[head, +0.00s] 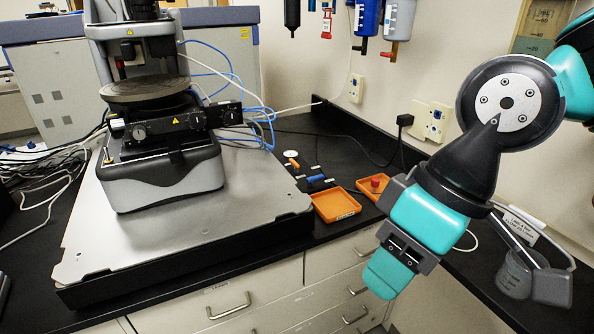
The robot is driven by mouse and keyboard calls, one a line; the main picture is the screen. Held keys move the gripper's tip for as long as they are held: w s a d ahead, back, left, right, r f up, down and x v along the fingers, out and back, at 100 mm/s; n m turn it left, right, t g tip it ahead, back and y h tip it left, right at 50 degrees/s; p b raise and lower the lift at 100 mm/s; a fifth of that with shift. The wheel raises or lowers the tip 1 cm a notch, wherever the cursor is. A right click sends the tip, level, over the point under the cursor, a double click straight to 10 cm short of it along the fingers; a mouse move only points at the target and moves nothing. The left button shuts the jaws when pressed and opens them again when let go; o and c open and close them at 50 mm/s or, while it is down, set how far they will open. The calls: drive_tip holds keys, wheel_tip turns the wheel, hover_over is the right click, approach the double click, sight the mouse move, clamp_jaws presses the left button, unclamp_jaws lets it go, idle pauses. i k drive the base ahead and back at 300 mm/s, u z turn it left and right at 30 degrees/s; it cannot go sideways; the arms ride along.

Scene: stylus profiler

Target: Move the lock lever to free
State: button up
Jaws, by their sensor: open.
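The stylus profiler (160,140) stands on a grey base plate at the left in the head view, with a round dark stage (145,92) on top. Its front carries a black control bar (180,122) with round knobs. My gripper (530,279) is at the lower right, open, well apart from the profiler. Its fingers are partly hard to make out against the bench and glassware.
Two orange trays (335,205) lie on the black bench right of the base plate, near small loose parts. A red item is in the farther tray. Blue and white cables run behind the profiler. Bottles (367,17) hang on the wall. Drawers (230,305) are below.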

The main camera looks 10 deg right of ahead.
sight(296, 166)
drive_tip(key=u, duration=0.45)
drive_tip(key=i, duration=0.95)
